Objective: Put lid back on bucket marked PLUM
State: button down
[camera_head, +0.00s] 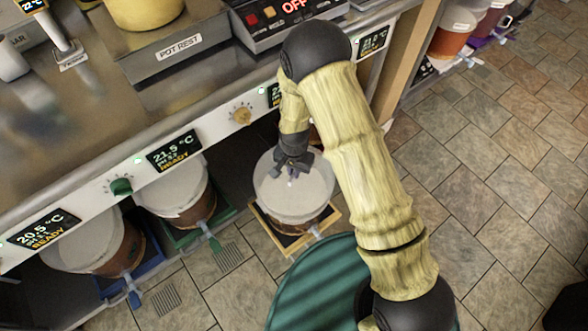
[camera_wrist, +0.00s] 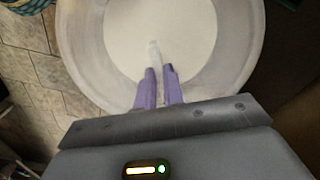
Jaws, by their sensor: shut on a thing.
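A bucket (camera_head: 301,224) with a brown lower part stands on a wooden-edged tray under the counter. A pale round lid-like top (camera_head: 314,192) shows over it. My gripper (camera_head: 291,178) points down at the middle of this pale top. In the wrist view its two purple fingers (camera_wrist: 159,85) are close together, shut on a thin pale upright piece (camera_wrist: 154,52), which looks like the lid's handle. A wide pale disc with a translucent rim (camera_wrist: 240,45) fills the view beneath. I cannot tell whether the lid is seated or held just above the rim. No PLUM marking is readable.
Two more pale-topped buckets (camera_head: 176,190) (camera_head: 82,245) stand to the left, below READY displays. The counter edge (camera_head: 130,165) with knobs lies close behind my gripper. A green round thing (camera_head: 310,285) is in front. Tiled floor (camera_head: 500,190) is open at right.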

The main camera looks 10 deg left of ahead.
jog(key=c, duration=0.9)
grip_release()
jog(key=shift+c, duration=0.2)
jog(key=shift+r, duration=0.15)
jog(key=shift+r+p, duration=2.9)
jog(key=shift+r, duration=0.5)
grip_shut()
